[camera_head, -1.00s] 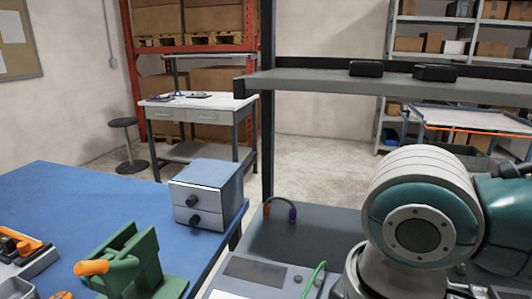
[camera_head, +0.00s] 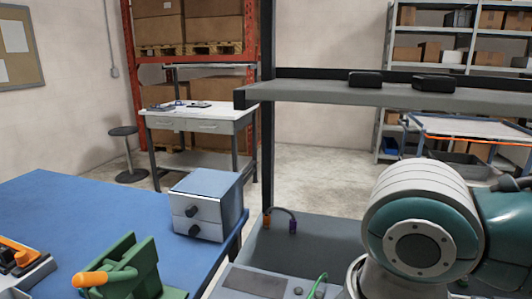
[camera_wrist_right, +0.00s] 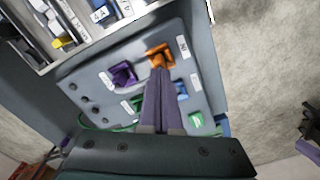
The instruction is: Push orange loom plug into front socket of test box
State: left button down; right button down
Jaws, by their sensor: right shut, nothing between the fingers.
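In the right wrist view a grey panel of the test box (camera_wrist_right: 95,92) carries several coloured fittings. An orange fitting (camera_wrist_right: 160,55) lies right at the tips of my right gripper (camera_wrist_right: 161,74), whose purple-grey fingers are together with nothing between them. I cannot tell whether they touch it, or whether it is plug or socket. A purple fitting (camera_wrist_right: 122,76) is to its left. In the head view a short dark cable joins an orange plug (camera_head: 267,221) and a purple plug (camera_head: 293,227) at the grey bench's back left. My right gripper is hidden there; my left gripper is not visible.
A grey drawer unit (camera_head: 205,205) stands on the blue table (camera_head: 70,215), near a green fixture (camera_head: 130,270) with an orange bar. A green cable (camera_head: 318,285) rises at the bench front. A shelf (camera_head: 330,88) spans above the bench. Blue and green fittings sit beside my fingers.

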jog(key=shift+f, duration=0.35)
dwell(0.6)
jog(key=shift+f+b, duration=0.6)
jog(key=shift+f, duration=0.15)
notch_tip(320, 180, up, 6)
jog(key=p, duration=0.8)
jog(key=shift+r, duration=0.15)
